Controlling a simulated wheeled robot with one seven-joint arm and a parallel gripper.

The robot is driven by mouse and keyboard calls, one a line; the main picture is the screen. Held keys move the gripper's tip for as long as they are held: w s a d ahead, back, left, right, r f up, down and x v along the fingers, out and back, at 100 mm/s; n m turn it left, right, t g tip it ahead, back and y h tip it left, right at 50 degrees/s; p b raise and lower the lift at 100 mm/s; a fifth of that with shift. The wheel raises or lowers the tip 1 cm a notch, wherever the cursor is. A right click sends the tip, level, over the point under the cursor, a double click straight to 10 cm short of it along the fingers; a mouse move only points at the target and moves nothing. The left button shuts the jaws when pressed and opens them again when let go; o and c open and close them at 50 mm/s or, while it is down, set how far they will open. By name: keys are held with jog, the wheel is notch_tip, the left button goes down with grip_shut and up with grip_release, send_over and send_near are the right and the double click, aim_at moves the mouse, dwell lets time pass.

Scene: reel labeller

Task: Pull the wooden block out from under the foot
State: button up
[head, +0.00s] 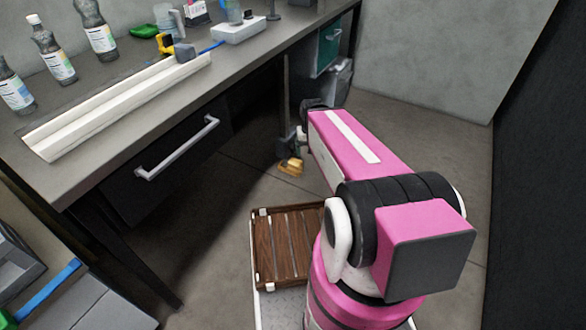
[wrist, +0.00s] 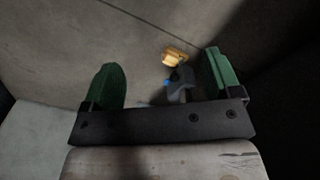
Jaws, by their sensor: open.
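The wooden block (head: 290,166) is a small yellow-tan piece on the floor at the base of a dark upright table leg (head: 283,130). Whether the foot rests on it is too small to tell. In the wrist view the block (wrist: 173,57) shows beyond my gripper (wrist: 160,68), nearer the right finger. The two green-padded fingers are wide apart with nothing gripped. A grey part with a blue bit (wrist: 180,88) shows between the fingers, just below the block in the picture; it may be the foot. In the head view my arm hides most of the gripper.
The workbench (head: 110,115) with a drawer and handle (head: 178,148) stands on the left, with bottles and a white rail on top. A teal box (head: 328,48) is under its far end. Floor is clear right of my arm, up to the grey wall (head: 450,50).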

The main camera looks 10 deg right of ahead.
dwell(0.4)
jog(key=shift+o, duration=0.9)
jog(key=w+a+f+n+y, duration=0.1)
jog(key=w+f+n+y, duration=0.3)
jog(key=w+f, duration=0.7)
jog(key=n+t+y, duration=0.6)
jog(key=t+y, duration=0.1)
jog(key=t, duration=0.2)
send_near(297, 164)
jog(key=w, duration=0.1)
jog(key=shift+w+d+f, duration=0.2)
jog(key=shift+d+f, duration=0.1)
jog(key=shift+f, duration=0.05)
jog(key=shift+g+h, duration=0.3)
jog(key=x, duration=1.1)
jog(key=shift+r, duration=0.1)
